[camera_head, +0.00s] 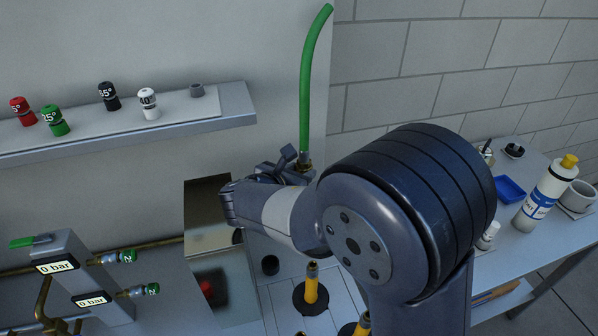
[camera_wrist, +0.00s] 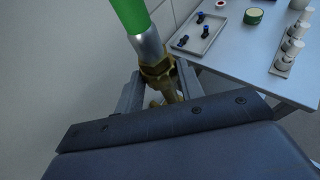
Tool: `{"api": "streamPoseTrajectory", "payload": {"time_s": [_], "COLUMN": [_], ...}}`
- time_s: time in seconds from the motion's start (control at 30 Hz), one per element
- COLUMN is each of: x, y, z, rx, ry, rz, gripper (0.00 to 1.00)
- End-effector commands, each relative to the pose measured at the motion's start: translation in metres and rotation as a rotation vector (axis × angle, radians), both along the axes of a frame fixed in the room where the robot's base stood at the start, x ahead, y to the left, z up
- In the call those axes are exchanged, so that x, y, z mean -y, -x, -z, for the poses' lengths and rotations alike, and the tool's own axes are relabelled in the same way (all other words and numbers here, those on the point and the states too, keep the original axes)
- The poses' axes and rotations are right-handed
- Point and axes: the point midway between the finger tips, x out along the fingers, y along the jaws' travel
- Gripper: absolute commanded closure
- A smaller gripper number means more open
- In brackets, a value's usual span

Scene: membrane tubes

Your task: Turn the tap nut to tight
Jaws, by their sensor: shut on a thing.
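The brass tap nut (camera_wrist: 158,72) sits at the lower end of a silver ferrule (camera_wrist: 150,47) on a green hose (camera_wrist: 127,14) in the wrist view. In the head view the green hose (camera_head: 308,85) rises along the wall behind my arm, and a bit of brass shows at its foot. My gripper (camera_wrist: 158,88) has one finger on each side of the brass fitting and is shut on it. The head view also shows my gripper (camera_head: 290,165) at the hose's foot. My arm hides most of the tap there. I cannot tell how tight the nut is.
A wall shelf (camera_head: 200,120) holds several coloured caps at the left. A gauge block (camera_head: 75,270) reading 0 bar stands at lower left. Yellow-topped posts (camera_head: 311,285) stand below my arm. A side table (camera_head: 535,175) at right carries a bottle (camera_head: 540,200) and a blue tray (camera_head: 508,188).

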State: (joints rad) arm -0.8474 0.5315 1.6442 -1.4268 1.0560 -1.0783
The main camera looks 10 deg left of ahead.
Motion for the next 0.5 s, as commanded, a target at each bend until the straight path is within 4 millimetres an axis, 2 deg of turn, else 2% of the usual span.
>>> {"api": "streamPoseTrajectory", "payload": {"time_s": [0.27,0.5], "x": [-0.0034,-0.0033], "y": [-0.0016,-0.0013], "z": [-0.0005,-0.0006], "rx": [0.003,0.001], "ry": [-0.001,-0.002], "rz": [0.120,0.131], "gripper": [0.87,0.87]}}
